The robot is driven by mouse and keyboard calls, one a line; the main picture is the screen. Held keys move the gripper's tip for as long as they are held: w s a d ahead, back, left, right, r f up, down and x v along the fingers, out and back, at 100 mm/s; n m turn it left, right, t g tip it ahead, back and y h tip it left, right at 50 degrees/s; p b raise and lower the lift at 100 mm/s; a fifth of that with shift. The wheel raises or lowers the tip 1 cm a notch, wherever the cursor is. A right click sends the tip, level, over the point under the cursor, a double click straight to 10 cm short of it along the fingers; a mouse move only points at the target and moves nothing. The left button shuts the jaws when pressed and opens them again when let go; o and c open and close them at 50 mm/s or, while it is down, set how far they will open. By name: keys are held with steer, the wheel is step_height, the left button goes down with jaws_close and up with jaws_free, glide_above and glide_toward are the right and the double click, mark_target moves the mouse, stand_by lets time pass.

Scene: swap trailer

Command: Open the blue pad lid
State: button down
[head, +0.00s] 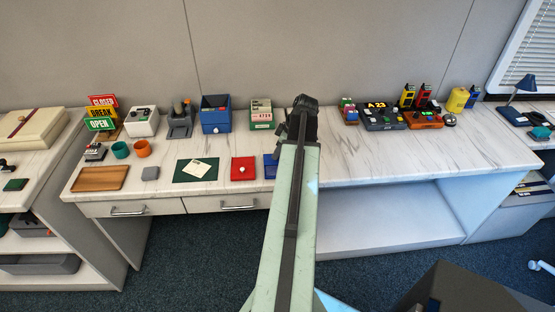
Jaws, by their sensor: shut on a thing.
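The blue pad (269,168) lies on the marble-look counter, right of the red pad. Only its left part shows; my pale green arm covers the rest, including the lid's knob. My gripper (283,138) is at the dark end of my arm, over the back of the blue pad. It is shut at the blue pad lid, but its fingertips are mostly hidden. I cannot tell whether the lid is raised from its base.
The red pad (243,169) with a white knob stands close on the left, beside a dark green mat (196,170). A blue box (215,114) and a green card box (261,114) stand behind. The counter (400,160) to the right is clear in front.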

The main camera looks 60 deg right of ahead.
steer(key=c, duration=1.4)
jaws_free()
steer(key=shift+s+r, duration=0.1)
steer(key=shift+r, duration=0.15)
steer(key=p+v, duration=0.7)
steer(key=shift+s+r, duration=0.1)
steer(key=shift+s, duration=0.05)
